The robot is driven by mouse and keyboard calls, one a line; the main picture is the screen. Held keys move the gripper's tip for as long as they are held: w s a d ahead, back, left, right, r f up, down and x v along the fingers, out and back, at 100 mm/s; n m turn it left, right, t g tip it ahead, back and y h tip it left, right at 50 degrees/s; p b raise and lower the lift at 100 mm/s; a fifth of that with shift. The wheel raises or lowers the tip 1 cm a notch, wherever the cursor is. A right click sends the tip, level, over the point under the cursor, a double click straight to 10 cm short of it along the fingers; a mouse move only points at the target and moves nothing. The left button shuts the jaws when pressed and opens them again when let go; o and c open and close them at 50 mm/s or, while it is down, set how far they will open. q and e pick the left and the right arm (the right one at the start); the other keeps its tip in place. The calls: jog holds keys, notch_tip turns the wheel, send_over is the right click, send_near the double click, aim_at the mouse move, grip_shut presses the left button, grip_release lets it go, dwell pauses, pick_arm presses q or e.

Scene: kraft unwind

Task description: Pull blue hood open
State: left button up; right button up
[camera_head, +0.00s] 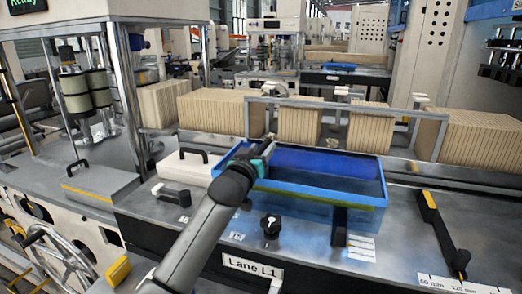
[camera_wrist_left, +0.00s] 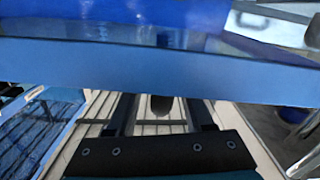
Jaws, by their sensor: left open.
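The blue hood (camera_head: 330,163) is a wide, low blue box shape with a bright blue rim and a bluish, see-through-looking front. It sits on the grey machine deck in the middle of the head view. Its blue edge (camera_wrist_left: 150,68) spans the left wrist view. My left gripper (camera_head: 264,149) is at the hood's back left corner in the head view. In the left wrist view its two dark fingers (camera_wrist_left: 160,112) stand apart with nothing between them, their tips close to the blue edge. I cannot tell whether they touch it. My right gripper is in neither view.
A black knob (camera_head: 270,226) stands on the deck in front of the hood. A cream cover with a black handle (camera_head: 190,166) lies to the left. A metal rail (camera_head: 350,106) and stacks of brown board (camera_head: 215,110) stand behind. A yellow-and-black bar (camera_head: 430,207) is at right.

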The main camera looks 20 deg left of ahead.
pick_arm(q)
jog(key=shift+c, duration=0.2)
grip_shut()
dwell(1.1)
